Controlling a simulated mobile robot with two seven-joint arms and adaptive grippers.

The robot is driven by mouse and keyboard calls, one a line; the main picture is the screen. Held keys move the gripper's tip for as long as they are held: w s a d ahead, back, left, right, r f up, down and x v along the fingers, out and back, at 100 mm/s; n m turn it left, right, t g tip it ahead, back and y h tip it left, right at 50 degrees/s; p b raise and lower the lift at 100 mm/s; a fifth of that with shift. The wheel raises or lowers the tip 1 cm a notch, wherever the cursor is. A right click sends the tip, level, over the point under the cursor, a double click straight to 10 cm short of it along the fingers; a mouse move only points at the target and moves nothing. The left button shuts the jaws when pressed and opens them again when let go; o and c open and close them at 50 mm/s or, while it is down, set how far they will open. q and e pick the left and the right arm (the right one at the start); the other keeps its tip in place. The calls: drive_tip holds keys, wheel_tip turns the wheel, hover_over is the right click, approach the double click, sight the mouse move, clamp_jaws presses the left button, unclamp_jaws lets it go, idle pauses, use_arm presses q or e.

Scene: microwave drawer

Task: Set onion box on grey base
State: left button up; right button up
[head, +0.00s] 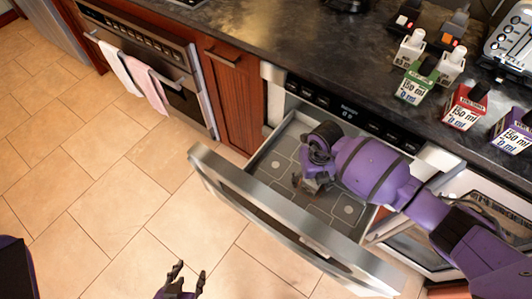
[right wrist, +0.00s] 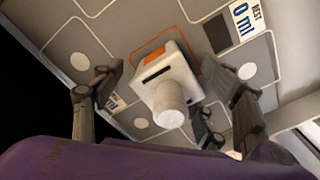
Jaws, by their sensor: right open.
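A white box (right wrist: 165,82) with a round white cap and an orange patch stands on the drawer's grey floor in the right wrist view. An orange outline shows around part of its foot. I cannot read a name on it, so I cannot tell if it is the onion box. The grey base (right wrist: 215,75) is the outlined panel in the open drawer, seen also in the head view (head: 285,150). My right gripper (head: 312,182) is over the drawer, its fingers open on either side of the box (right wrist: 168,95). My left gripper (head: 187,280) is open and empty above the tiled floor.
The drawer front (head: 290,225) stands pulled out below the counter. Green (head: 416,84), red (head: 465,106) and purple (head: 513,132) boxes and several white or dark ones stand on the dark counter (head: 260,35). A toaster (head: 510,45) is at the right.

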drive_tip(key=shift+r, duration=0.1)
wheel_tip(320, 180, up, 11)
drive_tip(key=shift+f+p, duration=0.2)
drive_tip(key=shift+p, duration=0.45)
drive_tip(key=shift+r, duration=0.65)
use_arm(q)
drive_tip(key=shift+w+r, duration=0.1)
drive_tip(key=shift+r, duration=0.55)
use_arm(e)
drive_tip(key=shift+r, duration=0.1)
use_arm(q)
drive_tip(key=shift+w, duration=0.1)
